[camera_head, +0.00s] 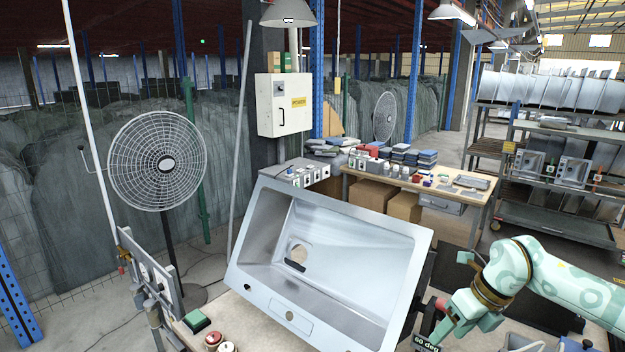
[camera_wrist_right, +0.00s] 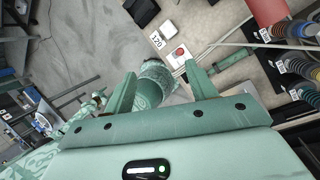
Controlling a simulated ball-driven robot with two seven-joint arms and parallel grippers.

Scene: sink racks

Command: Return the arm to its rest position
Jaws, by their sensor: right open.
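My right arm (camera_head: 560,285), mint green with a dark cable band, comes in from the right in the head view and bends down beside the sink. Its gripper end is low in the picture near a "60 deg" label, and its fingertips cannot be made out there. In the right wrist view the two green fingers of my right gripper (camera_wrist_right: 162,88) stand well apart with nothing held between them. A patterned mint-green part of my own body shows beyond them. My left arm and gripper are not in view.
A tilted steel sink (camera_head: 350,252) with a drain hole stands close to my right arm. A bench edge with a red button (camera_wrist_right: 180,52) and several coiled tools (camera_wrist_right: 292,68) shows in the wrist view. A work table (camera_head: 440,188), a rack (camera_head: 560,210) and a fan (camera_head: 157,160) stand behind.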

